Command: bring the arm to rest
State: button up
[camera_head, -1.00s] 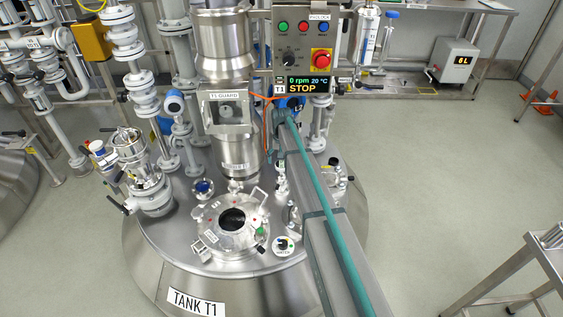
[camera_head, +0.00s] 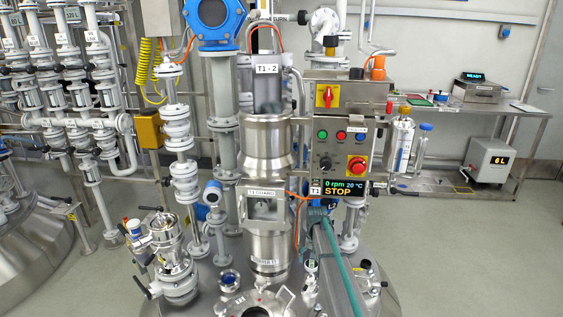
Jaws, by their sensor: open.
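My gripper is not in view, so I cannot see its fingers or anything in them. The steel tank (camera_head: 205,295) labelled T1 stands in the lower middle, with its top partly cut off by the bottom edge. The round hatch (camera_head: 262,299) on its top shows only in part. The control box (camera_head: 338,150) stands above the tank. Its display (camera_head: 344,189) reads 0 rpm, 20 °C and STOP.
A steel column with a guard window (camera_head: 266,209) rises from the tank. White valves and pipes (camera_head: 179,150) crowd the left. A steel bench (camera_head: 465,107) with a scale (camera_head: 477,85) stands at the back right. The floor (camera_head: 480,250) at right is clear.

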jog(key=s+f+n, duration=0.1)
jog(key=s+f, duration=0.2)
jog(key=s, duration=1.5)
jog(key=s+f+n, duration=0.1)
jog(key=s+f, duration=0.1)
jog(key=s, duration=1.6)
jog(key=s+f+g, duration=0.2)
jog(key=s+f, duration=0.3)
jog(key=s, duration=0.4)
jog(key=s+f+g+p, duration=0.1)
jog(key=s+f+g, duration=0.1)
jog(key=s+f, duration=0.4)
jog(key=s+f+g+p, duration=0.1)
jog(key=s+f, duration=0.4)
jog(key=s, duration=0.7)
jog(key=shift+s+f+g, duration=0.3)
jog(key=shift+s+g, duration=0.1)
jog(key=shift+g, duration=0.5)
